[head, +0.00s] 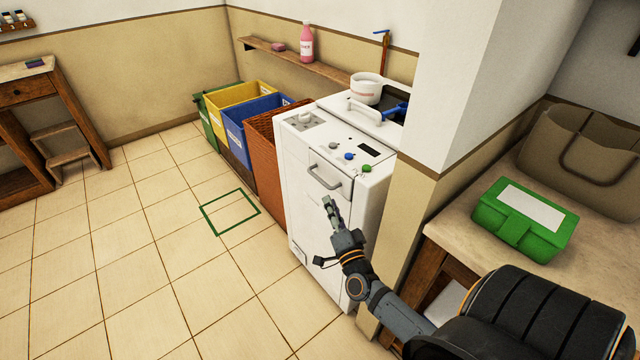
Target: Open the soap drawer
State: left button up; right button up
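A white washing machine (303,193) stands against the wall in the middle of the head view. A curved grey handle (325,178) sits high on its front, and I take the panel behind it to be the soap drawer; it looks closed, with no gap I can make out. My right gripper (328,203) is in front of the machine, just below the handle in the picture. I see nothing held in it. Its fingers look close together but show nearly edge-on. I cannot tell whether it touches the machine. My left gripper is out of view.
A green box (524,222) lies on the right counter.

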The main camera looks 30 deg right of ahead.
aim_at(320, 179)
jog(key=x, duration=0.9)
jog(key=shift+w+d, duration=0.15)
jog(key=shift+w, duration=0.25)
grip_shut()
